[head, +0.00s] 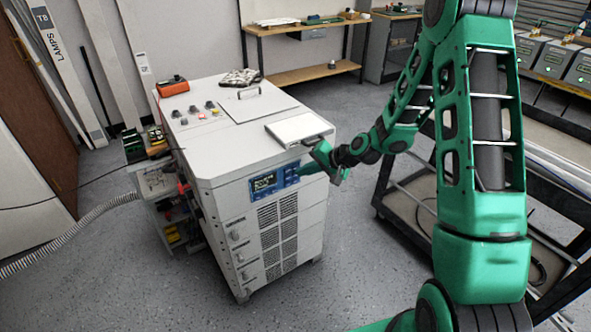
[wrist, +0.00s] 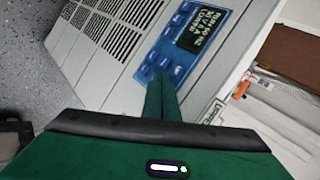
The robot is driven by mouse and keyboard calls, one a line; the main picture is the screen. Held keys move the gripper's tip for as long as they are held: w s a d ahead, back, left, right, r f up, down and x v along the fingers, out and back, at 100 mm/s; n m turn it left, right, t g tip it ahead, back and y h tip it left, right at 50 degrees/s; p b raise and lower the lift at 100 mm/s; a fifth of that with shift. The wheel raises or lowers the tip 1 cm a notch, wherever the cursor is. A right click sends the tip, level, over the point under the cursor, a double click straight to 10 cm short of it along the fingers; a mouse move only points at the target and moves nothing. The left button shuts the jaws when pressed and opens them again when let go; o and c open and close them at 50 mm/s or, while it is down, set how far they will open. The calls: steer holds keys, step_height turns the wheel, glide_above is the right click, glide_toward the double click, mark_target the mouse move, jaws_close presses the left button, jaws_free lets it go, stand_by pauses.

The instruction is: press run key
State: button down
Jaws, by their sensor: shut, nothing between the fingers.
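A white-grey cabinet (head: 225,195) stands on the floor left of my arm. A blue control panel (head: 272,180) with a small lit display and blue keys sits on its front face, near the top. In the wrist view the panel (wrist: 190,45) shows tilted, with the display and several keys; the lettering is too small to read surely. My gripper (head: 302,170) is shut and empty, its fingertips at the panel's right part. In the wrist view the closed fingers (wrist: 160,92) cover part of the lower keys. I cannot tell whether they touch a key. The run key cannot be made out.
An orange meter (head: 172,88), knobs and a white tablet-like box (head: 298,130) lie on the cabinet top. A grey hose (head: 70,232) runs at left. A metal cart (head: 405,205) stands behind my arm at right. The floor in front is clear.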

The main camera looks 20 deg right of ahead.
steer(key=shift+s+d, duration=0.1)
steer(key=shift+s, duration=0.25)
steer(key=shift+s, duration=0.1)
steer(key=shift+s+d, duration=0.25)
steer(key=shift+s, duration=0.5)
steer(key=shift+s+d, duration=0.3)
steer(key=shift+s, duration=0.5)
steer(key=shift+s+d, duration=0.25)
steer(key=shift+s, duration=0.5)
steer(key=s+d+r+n+g+h, duration=0.1)
steer(key=s+d+r+g+h, duration=0.15)
steer(key=s+d+r, duration=0.6)
steer(key=s+d+r+n+g+h, duration=0.25)
steer(key=s+d, duration=0.25)
steer(key=s, duration=0.6)
steer(key=s+d+r, duration=0.1)
steer(key=s+r, duration=0.1)
steer(key=s, duration=0.4)
steer(key=s+r+m+g, duration=0.1)
steer(key=s+r, duration=0.2)
steer(key=s, duration=0.3)
steer(key=s+d+r+m+g+h, duration=0.1)
steer(key=s+r, duration=0.1)
steer(key=s, duration=0.3)
steer(key=shift+s+d+r, duration=0.35)
steer(key=shift+s+r, duration=0.05)
